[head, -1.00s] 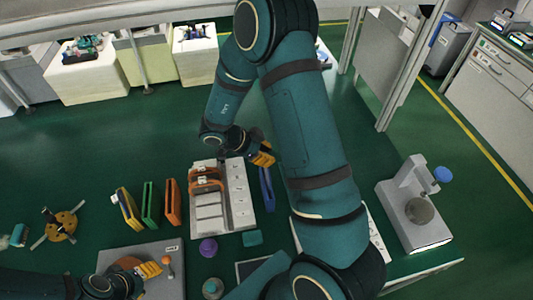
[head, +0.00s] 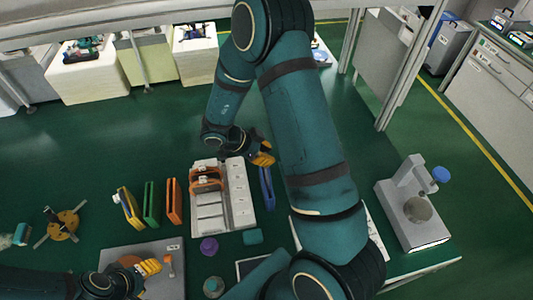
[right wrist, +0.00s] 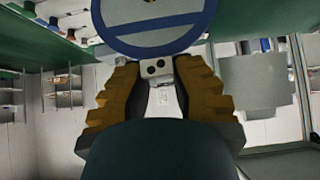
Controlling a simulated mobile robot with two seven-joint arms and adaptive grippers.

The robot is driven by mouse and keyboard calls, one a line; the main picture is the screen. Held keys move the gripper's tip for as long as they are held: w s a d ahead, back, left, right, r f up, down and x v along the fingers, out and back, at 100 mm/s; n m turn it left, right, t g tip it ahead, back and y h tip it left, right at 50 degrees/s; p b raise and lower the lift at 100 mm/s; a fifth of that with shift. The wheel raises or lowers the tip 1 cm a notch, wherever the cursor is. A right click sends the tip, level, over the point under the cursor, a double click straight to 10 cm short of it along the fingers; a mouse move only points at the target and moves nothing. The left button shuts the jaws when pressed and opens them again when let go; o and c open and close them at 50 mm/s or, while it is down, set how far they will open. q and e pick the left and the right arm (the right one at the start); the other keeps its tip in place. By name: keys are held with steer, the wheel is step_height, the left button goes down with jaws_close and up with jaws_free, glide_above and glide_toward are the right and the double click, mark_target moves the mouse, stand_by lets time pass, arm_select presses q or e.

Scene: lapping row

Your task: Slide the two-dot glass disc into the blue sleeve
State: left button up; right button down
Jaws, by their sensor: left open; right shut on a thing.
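My right gripper (head: 263,154) is shut on the small white two-dot tab (right wrist: 156,68) of a blue-rimmed disc (right wrist: 198,38). In the right wrist view the disc lies beyond the fingertips, cut off by the top edge. I cannot make the disc out in the head view. The blue sleeve (head: 266,188) stands upright at the right side of the white tray, just below the right gripper in the head view. Whether disc and sleeve touch is not clear. My left gripper (head: 149,267) is open over the grey plate at lower left.
Yellow (head: 128,208), green (head: 151,203) and orange (head: 174,201) sleeves stand left of the white tray (head: 240,199), which holds orange-framed pieces (head: 207,180). A purple knob (head: 209,246) is in front. A gauge stand (head: 406,211) stands at right. My right arm hides the middle.

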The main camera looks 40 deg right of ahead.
steer(key=shift+p, duration=0.55)
steer(key=shift+f+b, duration=2.05)
steer(key=shift+f, duration=2.85)
steer(key=c, duration=0.9)
jaws_free()
steer(key=v, duration=1.2)
